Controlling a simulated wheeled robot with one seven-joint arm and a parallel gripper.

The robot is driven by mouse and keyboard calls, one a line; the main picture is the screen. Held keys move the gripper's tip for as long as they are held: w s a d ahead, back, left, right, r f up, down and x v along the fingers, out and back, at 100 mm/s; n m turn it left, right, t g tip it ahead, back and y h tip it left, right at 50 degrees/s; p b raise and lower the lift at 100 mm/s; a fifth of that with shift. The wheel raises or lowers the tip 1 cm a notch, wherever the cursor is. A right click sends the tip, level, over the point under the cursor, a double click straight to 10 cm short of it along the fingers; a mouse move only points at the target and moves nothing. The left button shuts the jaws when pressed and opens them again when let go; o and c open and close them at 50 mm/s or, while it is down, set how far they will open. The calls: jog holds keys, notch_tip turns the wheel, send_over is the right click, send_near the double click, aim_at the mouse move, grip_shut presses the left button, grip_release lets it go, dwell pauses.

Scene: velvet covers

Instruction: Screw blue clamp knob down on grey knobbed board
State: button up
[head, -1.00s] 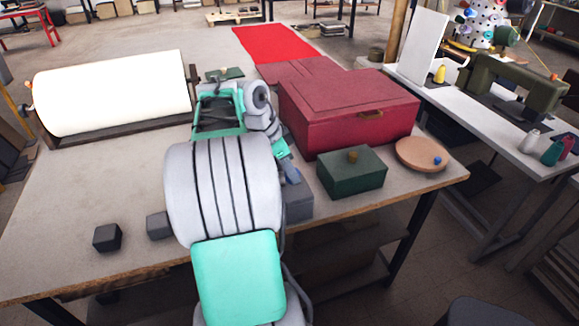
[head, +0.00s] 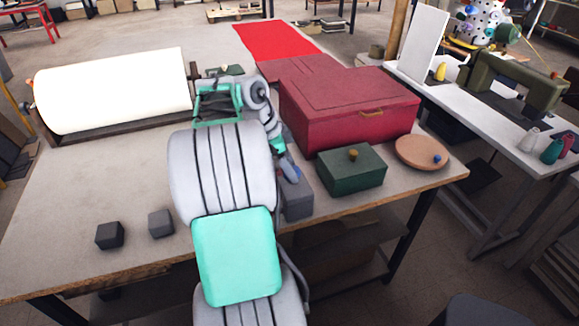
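My gripper (head: 288,168) is at the end of my arm, just above and behind a grey block (head: 299,203) at the table's front edge. The fingers are small and partly hidden, so I cannot tell whether they are open or shut. A small blue spot shows beside the fingers; I cannot tell whether it is a knob. A blue knob-like piece (head: 437,159) lies on a round pinkish-tan plate (head: 415,145) at the table's right. I cannot clearly make out a grey knobbed board; the grey block is partly covered by my arm.
A green box (head: 350,172) with a brass knob stands right of the grey block, before a large dark-red chest (head: 350,105). Two dark cubes (head: 109,235) (head: 160,223) sit front left. A white roll (head: 112,90) stands back left. The left-middle table is clear.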

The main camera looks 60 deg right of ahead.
jog(key=shift+o, duration=1.4)
jog(key=p+v, duration=0.2)
jog(key=v, duration=0.5)
jog(key=shift+w+r, duration=0.2)
jog(key=shift+r, duration=0.15)
jog(key=shift+a, duration=0.1)
